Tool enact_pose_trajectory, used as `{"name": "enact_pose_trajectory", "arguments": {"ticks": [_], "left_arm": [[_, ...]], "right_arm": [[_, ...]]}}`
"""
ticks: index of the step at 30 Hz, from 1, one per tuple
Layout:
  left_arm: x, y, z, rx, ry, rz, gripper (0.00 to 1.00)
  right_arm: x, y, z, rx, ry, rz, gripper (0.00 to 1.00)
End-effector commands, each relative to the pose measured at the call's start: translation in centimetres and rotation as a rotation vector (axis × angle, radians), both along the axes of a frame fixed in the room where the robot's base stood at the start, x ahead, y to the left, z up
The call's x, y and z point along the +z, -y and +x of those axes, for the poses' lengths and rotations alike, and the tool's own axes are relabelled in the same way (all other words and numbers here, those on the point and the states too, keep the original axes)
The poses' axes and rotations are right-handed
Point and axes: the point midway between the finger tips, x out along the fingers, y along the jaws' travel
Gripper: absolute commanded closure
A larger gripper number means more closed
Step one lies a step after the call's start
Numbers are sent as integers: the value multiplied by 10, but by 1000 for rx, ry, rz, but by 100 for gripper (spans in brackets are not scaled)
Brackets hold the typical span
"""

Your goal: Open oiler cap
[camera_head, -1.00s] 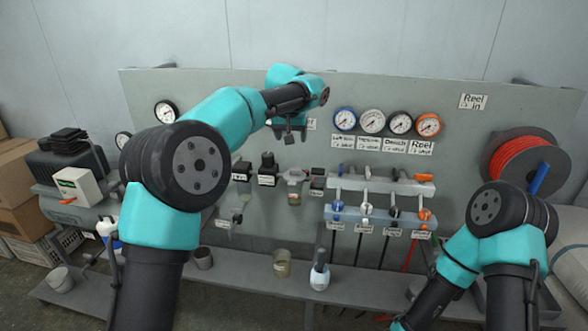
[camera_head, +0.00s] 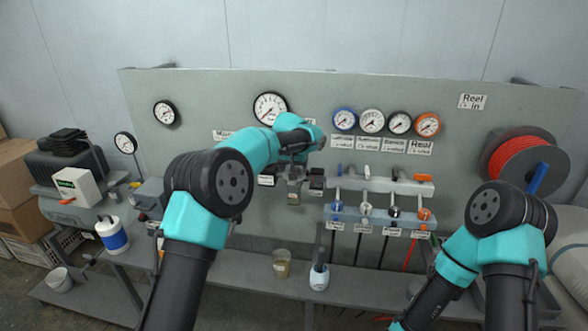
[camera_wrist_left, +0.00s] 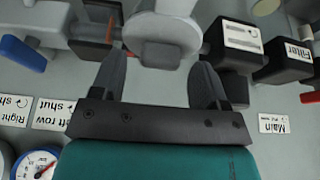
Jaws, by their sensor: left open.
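The oiler (camera_head: 293,198) sits on the panel in a row of small dark fittings, mostly hidden behind my left gripper (camera_head: 292,180) in the head view. In the left wrist view its pale round cap (camera_wrist_left: 162,38) lies between and just beyond the fingers of my left gripper (camera_wrist_left: 160,72). The fingers stand apart on either side of the cap, with gaps showing. Whether either finger touches it, I cannot tell. My right arm shows at the lower right of the head view; its gripper is out of frame.
A labelled dark fitting (camera_wrist_left: 235,45) stands close beside the right finger in the wrist view. Right of the oiler are the valve rack (camera_head: 380,183) and gauges (camera_head: 372,121). A beige cup (camera_head: 281,263) and a white bottle (camera_head: 319,277) stand on the shelf below.

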Motion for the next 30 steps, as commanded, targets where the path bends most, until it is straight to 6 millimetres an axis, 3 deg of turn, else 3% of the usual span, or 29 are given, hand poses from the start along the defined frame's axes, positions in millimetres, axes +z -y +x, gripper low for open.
{"name": "enact_pose_trajectory", "arguments": {"ticks": [13,30], "left_arm": [[-10,0,4,0,1,0,32],[-10,0,4,0,1,0,86]], "right_arm": [[0,0,0,0,0,0,57],[0,0,0,0,0,0,57]]}}
